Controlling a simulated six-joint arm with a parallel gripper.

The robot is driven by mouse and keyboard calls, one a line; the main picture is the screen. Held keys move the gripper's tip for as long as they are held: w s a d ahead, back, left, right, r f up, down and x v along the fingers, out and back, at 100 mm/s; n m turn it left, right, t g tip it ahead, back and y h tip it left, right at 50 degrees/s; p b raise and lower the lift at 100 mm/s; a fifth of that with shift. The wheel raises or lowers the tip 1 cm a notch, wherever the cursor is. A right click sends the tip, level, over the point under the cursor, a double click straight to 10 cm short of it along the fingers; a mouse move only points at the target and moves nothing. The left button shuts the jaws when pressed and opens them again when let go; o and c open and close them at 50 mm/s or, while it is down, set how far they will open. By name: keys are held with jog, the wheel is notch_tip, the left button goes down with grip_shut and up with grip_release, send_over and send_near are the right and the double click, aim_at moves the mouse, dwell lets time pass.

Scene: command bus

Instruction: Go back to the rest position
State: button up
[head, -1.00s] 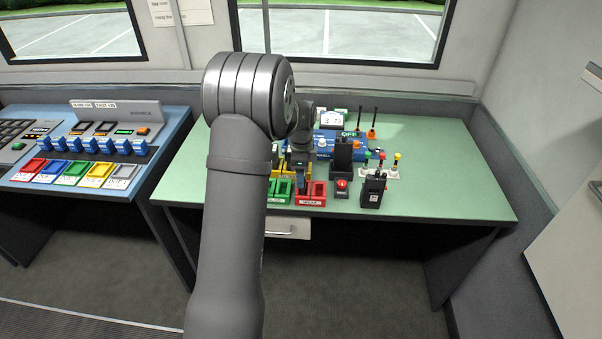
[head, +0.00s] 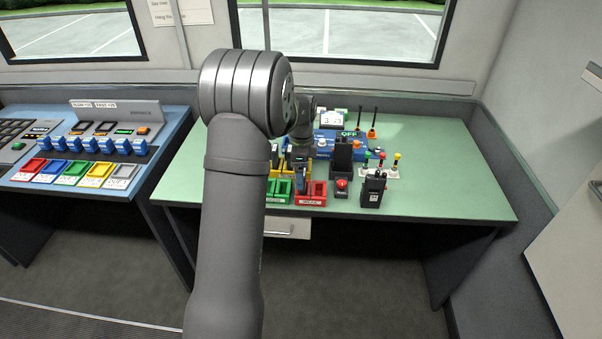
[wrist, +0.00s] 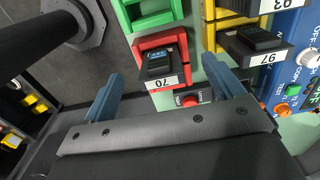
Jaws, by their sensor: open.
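My gripper (wrist: 166,88) is open in the wrist view, its two blue fingers apart. A black device labelled 70 (wrist: 160,66) sits in a red tray (wrist: 150,42) ahead of the fingers, and nothing shows clamped between them. In the head view my gripper (head: 301,180) is small, over the red tray (head: 318,196) on the green table (head: 440,190). My own arm hides the table's left part.
A green tray (head: 279,191) stands left of the red one. A black radio (head: 373,190), a red button (head: 341,185) and a blue console (head: 333,143) crowd nearby. The table's right side is clear. A blue desk (head: 170,130) with coloured trays stands at left.

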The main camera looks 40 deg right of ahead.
jog(key=shift+r, duration=2.7)
jog(key=shift+f, duration=0.1)
notch_tip(320, 180, down, 7)
jog(key=shift+r, duration=0.1)
jog(key=shift+r, duration=0.1)
